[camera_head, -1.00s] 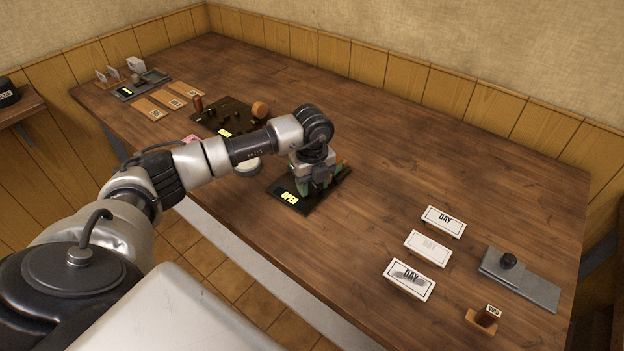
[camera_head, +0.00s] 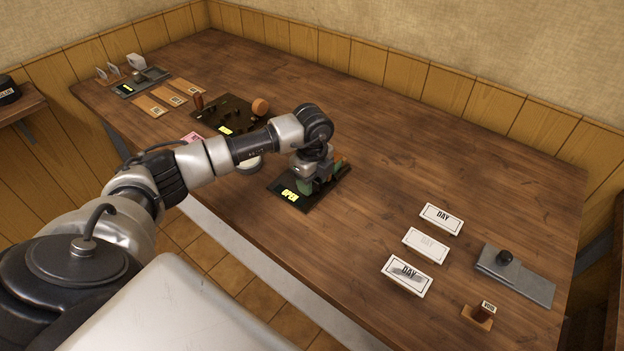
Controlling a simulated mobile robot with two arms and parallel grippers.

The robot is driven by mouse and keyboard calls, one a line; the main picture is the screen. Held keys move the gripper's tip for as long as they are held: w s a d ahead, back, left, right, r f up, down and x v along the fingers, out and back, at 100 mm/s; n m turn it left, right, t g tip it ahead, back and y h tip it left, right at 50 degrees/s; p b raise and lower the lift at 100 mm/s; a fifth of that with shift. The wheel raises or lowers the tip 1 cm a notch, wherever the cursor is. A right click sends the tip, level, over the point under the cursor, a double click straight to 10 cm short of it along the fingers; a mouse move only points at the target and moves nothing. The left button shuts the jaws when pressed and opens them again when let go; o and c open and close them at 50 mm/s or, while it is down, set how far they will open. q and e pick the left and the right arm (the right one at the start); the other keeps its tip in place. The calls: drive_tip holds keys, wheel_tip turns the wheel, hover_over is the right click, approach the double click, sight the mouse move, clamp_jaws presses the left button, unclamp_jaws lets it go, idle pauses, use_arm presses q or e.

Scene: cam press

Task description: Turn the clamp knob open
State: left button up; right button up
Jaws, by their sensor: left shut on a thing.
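A dark base plate (camera_head: 283,196) with a glowing yellow "OPEN" label (camera_head: 290,194) lies on the table near the middle. Green parts (camera_head: 305,186) of the device on it show beneath my left gripper. My left gripper (camera_head: 314,180) points down over this plate and is shut on a part of the device. The clamp knob is hidden by the gripper, so I cannot make out its shape or angle. My right gripper is not in view.
A dark board (camera_head: 236,108) and cards (camera_head: 170,96) lie at the back left. The table's middle right is clear.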

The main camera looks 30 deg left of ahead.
use_arm(q)
drive_tip(key=shift+a+r, duration=0.1)
drive_tip(key=o, duration=0.9)
